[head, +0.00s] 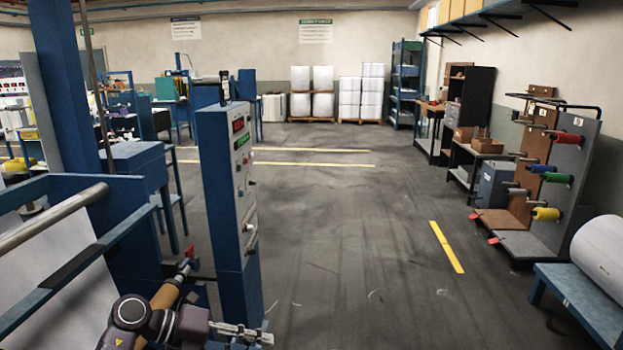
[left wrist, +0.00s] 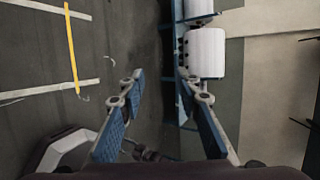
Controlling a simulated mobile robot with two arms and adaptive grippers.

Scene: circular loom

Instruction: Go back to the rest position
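My left gripper (head: 242,333) shows low in the head view, at the end of my arm that comes in from the lower left. It points right, in front of the foot of the blue control column (head: 225,185). In the left wrist view, the two blue-padded fingers of my left gripper (left wrist: 160,88) stand apart with nothing between them. The gripper is open and empty. My right gripper is in neither view.
A blue machine frame with a metal roller (head: 50,220) stands close at the left. A blue rack with a white roll (head: 600,250) stands at the right. Spool stand (head: 560,180) is behind it. The grey floor between is clear.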

